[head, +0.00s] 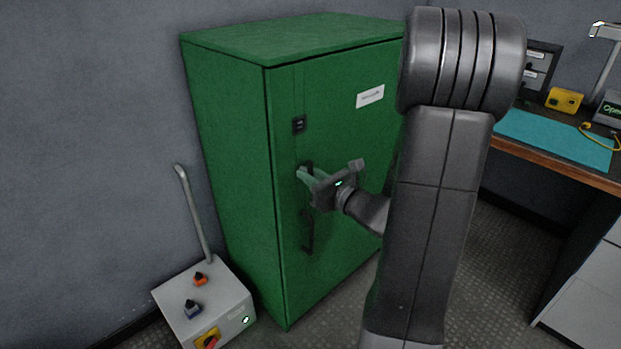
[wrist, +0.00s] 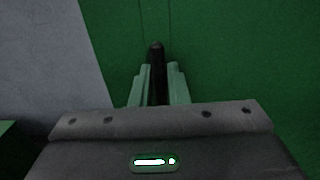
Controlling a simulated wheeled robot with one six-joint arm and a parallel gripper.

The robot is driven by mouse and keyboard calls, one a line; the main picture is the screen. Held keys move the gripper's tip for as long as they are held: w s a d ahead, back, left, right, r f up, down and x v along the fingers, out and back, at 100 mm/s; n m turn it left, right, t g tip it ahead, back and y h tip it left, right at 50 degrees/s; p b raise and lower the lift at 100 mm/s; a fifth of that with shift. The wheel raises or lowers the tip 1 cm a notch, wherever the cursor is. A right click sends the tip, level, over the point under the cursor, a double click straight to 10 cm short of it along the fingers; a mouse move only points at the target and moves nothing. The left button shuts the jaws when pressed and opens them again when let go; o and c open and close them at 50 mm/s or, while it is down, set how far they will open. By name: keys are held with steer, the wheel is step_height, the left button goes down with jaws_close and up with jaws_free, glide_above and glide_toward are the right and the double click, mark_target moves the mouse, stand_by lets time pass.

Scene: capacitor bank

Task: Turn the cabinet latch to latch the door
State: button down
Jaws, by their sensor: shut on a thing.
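The green cabinet (head: 235,150) stands against the wall with its door (head: 345,130) closed or nearly so; I cannot tell which. The dark latch handle (wrist: 157,70) sits between my gripper's fingers in the wrist view and points away from the camera toward the green door. My gripper (head: 306,174) is at the left part of the door front, shut on the latch handle. In the head view the gripper hides much of the latch. The same gripper shows in the wrist view (wrist: 158,86), with a pale green finger on each side of the handle.
A dark vertical bar (head: 308,235) is on the door below my gripper, and a small black fitting (head: 299,125) is above. A grey control box (head: 205,300) with knobs stands on the floor at left. A workbench with a teal mat (head: 555,140) is at right.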

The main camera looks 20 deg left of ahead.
stand_by(0.4)
steer(key=c, duration=1.5)
jaws_free()
steer(key=shift+o, duration=0.2)
steer(key=p+v, duration=0.2)
steer(key=v, duration=1.1)
steer(key=shift+s+d, duration=0.2)
steer(key=shift+d, duration=0.15)
steer(key=shift+a, duration=0.1)
steer(key=b+x, duration=0.2)
steer(key=x, duration=1.1)
steer(key=shift+w+a, duration=0.2)
steer(key=shift+a, duration=0.1)
